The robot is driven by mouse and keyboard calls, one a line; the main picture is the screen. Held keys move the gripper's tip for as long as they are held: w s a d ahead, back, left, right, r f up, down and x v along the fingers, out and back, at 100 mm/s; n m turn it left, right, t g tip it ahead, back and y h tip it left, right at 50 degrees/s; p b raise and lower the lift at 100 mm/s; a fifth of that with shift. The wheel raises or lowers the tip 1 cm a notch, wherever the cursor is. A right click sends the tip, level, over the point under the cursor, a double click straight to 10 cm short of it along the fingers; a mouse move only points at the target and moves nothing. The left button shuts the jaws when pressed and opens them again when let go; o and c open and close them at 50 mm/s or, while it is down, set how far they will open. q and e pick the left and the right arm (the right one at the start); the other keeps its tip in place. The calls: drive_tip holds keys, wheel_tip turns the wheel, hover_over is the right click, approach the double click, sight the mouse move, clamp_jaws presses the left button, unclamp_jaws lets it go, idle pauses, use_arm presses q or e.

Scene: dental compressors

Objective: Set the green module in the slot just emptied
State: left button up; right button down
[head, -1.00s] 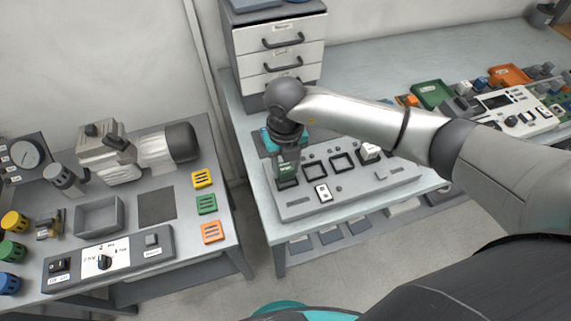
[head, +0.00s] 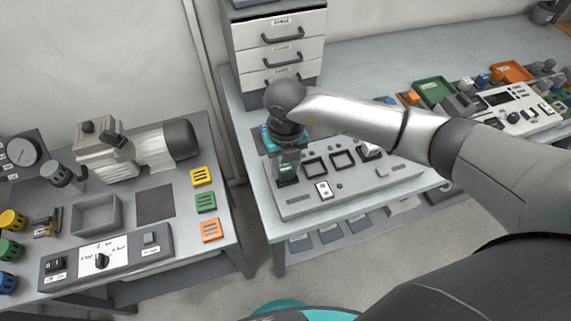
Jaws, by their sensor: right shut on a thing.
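My right gripper (head: 287,168) points down over the left end of the grey slotted panel (head: 350,194). It is shut on the green module (head: 287,173), a small dark green block. The module is at the leftmost slot of the panel, and the fingers hide part of it. I cannot tell whether it is fully seated. Two dark-framed slots, one in the middle (head: 315,167) and one further right (head: 343,159), look empty. A white-topped module (head: 370,150) stands at the right end of the row. My left gripper is not in view.
A white switch (head: 323,190) sits at the panel's front. A drawer cabinet (head: 281,50) stands behind. Green (head: 433,93) and orange (head: 511,72) trays lie at the back right. A left bench (head: 180,238) holds a compressor (head: 140,148), with a floor gap between the benches.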

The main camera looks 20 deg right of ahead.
drive_tip(key=shift+f, duration=0.25)
idle(0.3)
unclamp_jaws()
idle(0.6)
wheel_tip(320, 180, up, 7)
drive_tip(key=p, duration=0.5)
drive_tip(key=shift+r+p, duration=0.1)
drive_tip(key=shift+p, duration=0.25)
